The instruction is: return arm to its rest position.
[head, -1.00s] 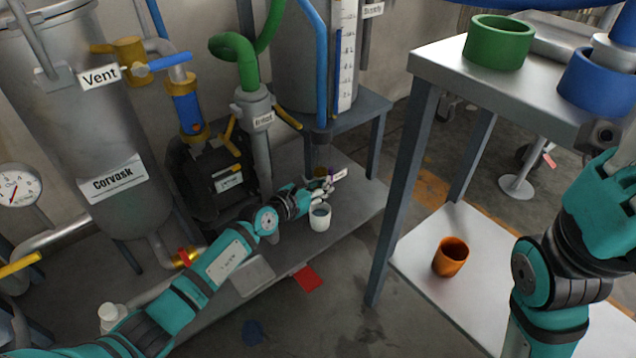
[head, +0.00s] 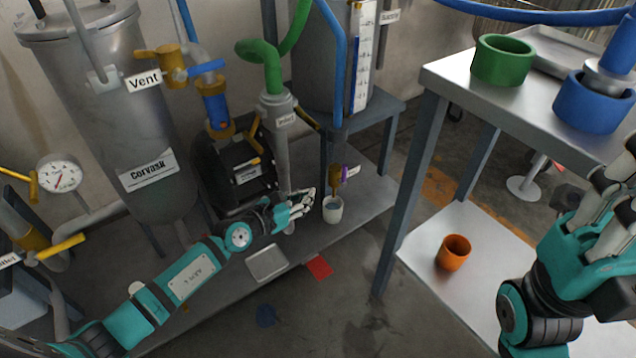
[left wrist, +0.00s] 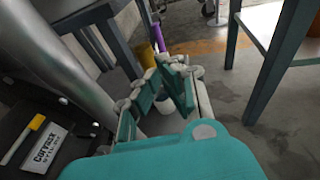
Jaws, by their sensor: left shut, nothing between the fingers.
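My left arm reaches in from the left in the head view, over the low grey platform. My left gripper (head: 306,203) is shut and empty, just left of a white cup (head: 333,209) and apart from it. The cup stands under a tap with a purple part (head: 345,173). In the left wrist view the gripper (left wrist: 178,72) points toward the tap, and the cup (left wrist: 166,106) is partly hidden behind the fingers. My right gripper (head: 622,178) is at the right edge, partly cut off, and its fingertips are not clear.
A grey tank labelled Corvask (head: 115,120) and a pump (head: 235,170) stand behind the left arm. A metal table (head: 450,75) bears a green ring (head: 502,60) and a blue one (head: 592,103). An orange cup (head: 454,253) stands on its lower shelf. A red card (head: 319,267) lies at the platform edge.

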